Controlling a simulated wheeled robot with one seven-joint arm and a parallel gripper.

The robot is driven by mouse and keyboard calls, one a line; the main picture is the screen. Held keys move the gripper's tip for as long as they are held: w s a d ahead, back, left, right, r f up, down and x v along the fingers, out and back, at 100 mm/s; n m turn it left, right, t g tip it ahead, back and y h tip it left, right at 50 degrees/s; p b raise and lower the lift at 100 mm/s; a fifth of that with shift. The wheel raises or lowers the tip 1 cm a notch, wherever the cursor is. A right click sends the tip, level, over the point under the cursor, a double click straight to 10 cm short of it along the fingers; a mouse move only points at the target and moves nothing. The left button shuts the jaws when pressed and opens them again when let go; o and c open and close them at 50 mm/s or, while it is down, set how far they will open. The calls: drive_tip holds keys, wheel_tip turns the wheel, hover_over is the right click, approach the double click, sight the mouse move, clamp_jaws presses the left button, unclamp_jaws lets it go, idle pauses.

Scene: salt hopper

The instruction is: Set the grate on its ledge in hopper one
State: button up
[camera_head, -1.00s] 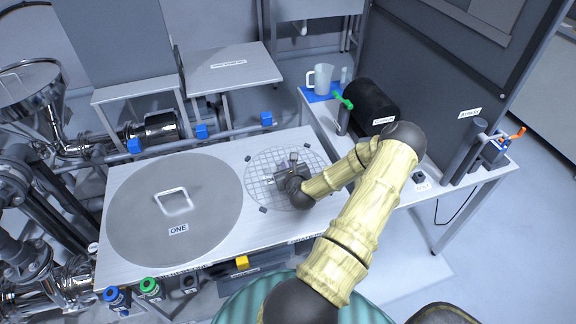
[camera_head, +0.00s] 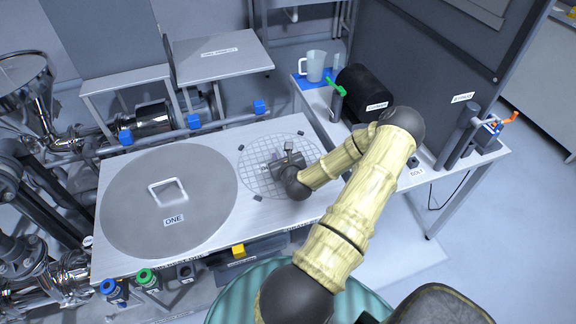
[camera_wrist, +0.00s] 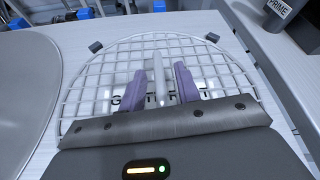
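The round wire grate (camera_head: 262,184) lies flat on the grey bench top, right of hopper one's lid. It fills much of the wrist view (camera_wrist: 92,82), with a pale upright bar or handle (camera_wrist: 158,75) near its middle. My gripper (camera_wrist: 160,78) is over the grate, its two purple fingers on either side of this bar. Gaps show between fingers and bar, so the gripper looks open. Its tips are hidden in the head view. A round grey lid marked ONE (camera_head: 200,215), with a square handle, lies at the left; no hopper opening or ledge shows.
Small dark blocks (camera_wrist: 96,46) sit around the grate's rim. Pipes and a steel funnel (camera_head: 22,75) stand at the left.

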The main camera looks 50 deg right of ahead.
drive_tip(key=v, duration=0.9)
drive_tip(key=shift+s+r, duration=0.1)
drive_tip(key=shift+r, duration=0.15)
drive_tip(key=shift+s+a+r+p, duration=0.1)
drive_tip(key=shift+s+a+p, duration=0.3)
drive_tip(key=shift+s, duration=0.15)
drive_tip(key=shift+w+d, duration=0.1)
